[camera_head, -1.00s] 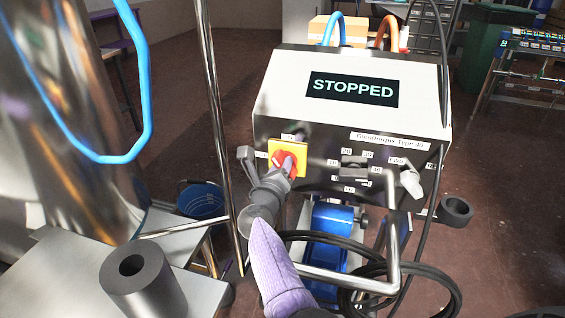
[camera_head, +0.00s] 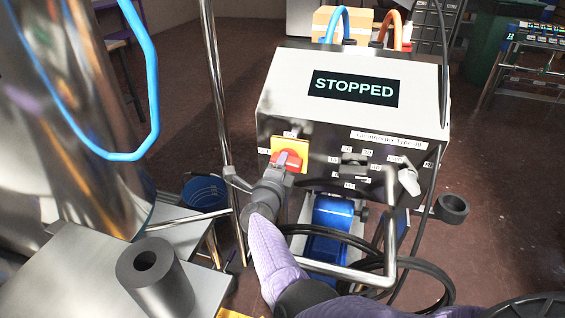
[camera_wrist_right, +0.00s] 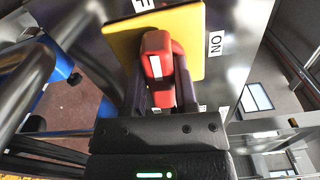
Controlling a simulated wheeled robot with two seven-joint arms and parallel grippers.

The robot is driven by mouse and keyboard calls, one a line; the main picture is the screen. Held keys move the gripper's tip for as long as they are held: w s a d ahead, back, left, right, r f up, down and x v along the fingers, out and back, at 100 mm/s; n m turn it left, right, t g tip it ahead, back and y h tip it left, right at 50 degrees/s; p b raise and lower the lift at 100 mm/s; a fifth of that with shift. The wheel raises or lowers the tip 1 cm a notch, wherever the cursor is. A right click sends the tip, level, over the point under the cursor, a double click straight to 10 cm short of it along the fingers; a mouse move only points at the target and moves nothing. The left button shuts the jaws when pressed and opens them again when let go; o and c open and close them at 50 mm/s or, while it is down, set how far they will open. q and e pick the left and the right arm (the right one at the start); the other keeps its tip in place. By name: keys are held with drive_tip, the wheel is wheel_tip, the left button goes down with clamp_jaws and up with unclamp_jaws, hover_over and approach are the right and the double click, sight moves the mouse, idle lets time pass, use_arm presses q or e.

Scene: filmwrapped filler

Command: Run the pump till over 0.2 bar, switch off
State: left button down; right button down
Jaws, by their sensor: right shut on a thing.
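The pump unit (camera_head: 275,97) is a steel box with a pale sloping top. Its display (camera_head: 352,88) reads STOPPED and shows no pressure figure. On the front left is a red rotary switch (camera_head: 287,160) on a yellow plate (camera_head: 302,147). My right gripper (camera_head: 280,172) reaches up to this switch from below. In the right wrist view its fingers are shut on the red knob (camera_wrist_right: 157,62), one at each side. An ON label (camera_wrist_right: 215,44) is right of the yellow plate; another label above it is cut off. My left gripper is out of view.
A black dial (camera_head: 354,166) and a grey lever knob (camera_head: 408,180) sit right on the panel. A bent steel pipe (camera_head: 391,225) and black hoses (camera_head: 425,272) lie in front, near my right arm. A steel pole and a grey cylinder (camera_head: 155,280) stand left.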

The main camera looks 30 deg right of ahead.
drive_tip(key=shift+n, duration=0.6)
drive_tip(key=shift+c, duration=2)
unclamp_jaws()
drive_tip(key=shift+a, duration=0.1)
drive_tip(key=p+v, duration=0.4)
drive_tip(key=v, duration=0.6)
